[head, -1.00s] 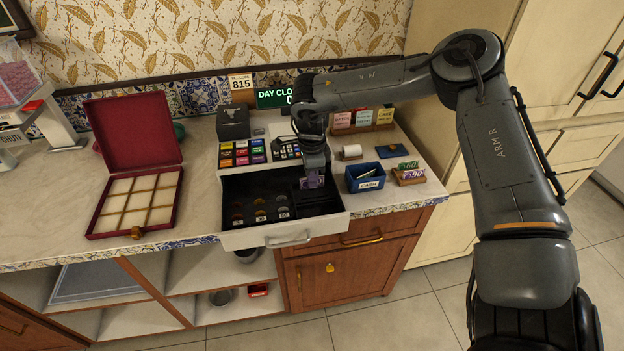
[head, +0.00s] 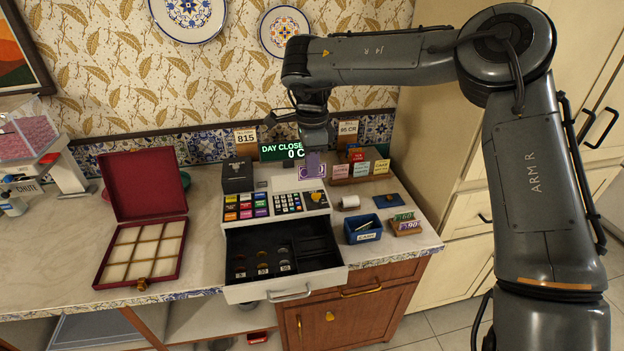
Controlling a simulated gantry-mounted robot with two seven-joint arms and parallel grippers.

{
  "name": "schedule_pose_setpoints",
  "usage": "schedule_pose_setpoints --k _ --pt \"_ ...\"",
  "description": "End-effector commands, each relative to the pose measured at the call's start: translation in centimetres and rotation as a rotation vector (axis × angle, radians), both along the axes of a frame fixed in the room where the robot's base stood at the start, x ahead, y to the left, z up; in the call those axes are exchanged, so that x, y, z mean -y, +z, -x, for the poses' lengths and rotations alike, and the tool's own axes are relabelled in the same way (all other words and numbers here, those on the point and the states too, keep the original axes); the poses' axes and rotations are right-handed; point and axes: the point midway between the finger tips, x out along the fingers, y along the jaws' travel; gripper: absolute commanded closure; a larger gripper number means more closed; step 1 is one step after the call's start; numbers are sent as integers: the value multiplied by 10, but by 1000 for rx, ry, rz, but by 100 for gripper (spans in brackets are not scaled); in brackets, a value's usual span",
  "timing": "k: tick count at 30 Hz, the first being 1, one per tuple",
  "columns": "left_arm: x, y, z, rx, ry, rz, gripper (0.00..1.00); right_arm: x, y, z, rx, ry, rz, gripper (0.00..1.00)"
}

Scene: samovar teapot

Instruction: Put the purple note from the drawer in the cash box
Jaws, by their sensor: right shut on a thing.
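My right gripper (head: 316,150) is shut on the purple note (head: 312,166) and holds it upright in the air, above the register's keypad in the picture. The cash drawer (head: 250,293) is open. Coins lie in its left part, and its right part is dark with no note that I can see. The blue cash box (head: 363,230), labelled CASH, stands open on the counter to the right of the drawer, with something light inside it. My left gripper is not in view.
A blue lid-like plate (head: 391,200) with a knob and a rack of number cards (head: 404,224) stand near the cash box. A paper roll (head: 350,202) and a card stand (head: 361,170) are behind it. An open red box (head: 143,220) is at the left.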

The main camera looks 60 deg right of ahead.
Motion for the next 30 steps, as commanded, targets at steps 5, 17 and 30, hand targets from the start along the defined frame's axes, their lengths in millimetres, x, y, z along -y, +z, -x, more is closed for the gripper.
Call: schedule_pose_setpoints --k 5,17,30 --pt "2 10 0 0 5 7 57 0 26 0 1 0 3 100" --pt "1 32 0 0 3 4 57 0 51 0 0 0 0 100" --pt "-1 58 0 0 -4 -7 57 0 69 0 -1 0 -1 100"
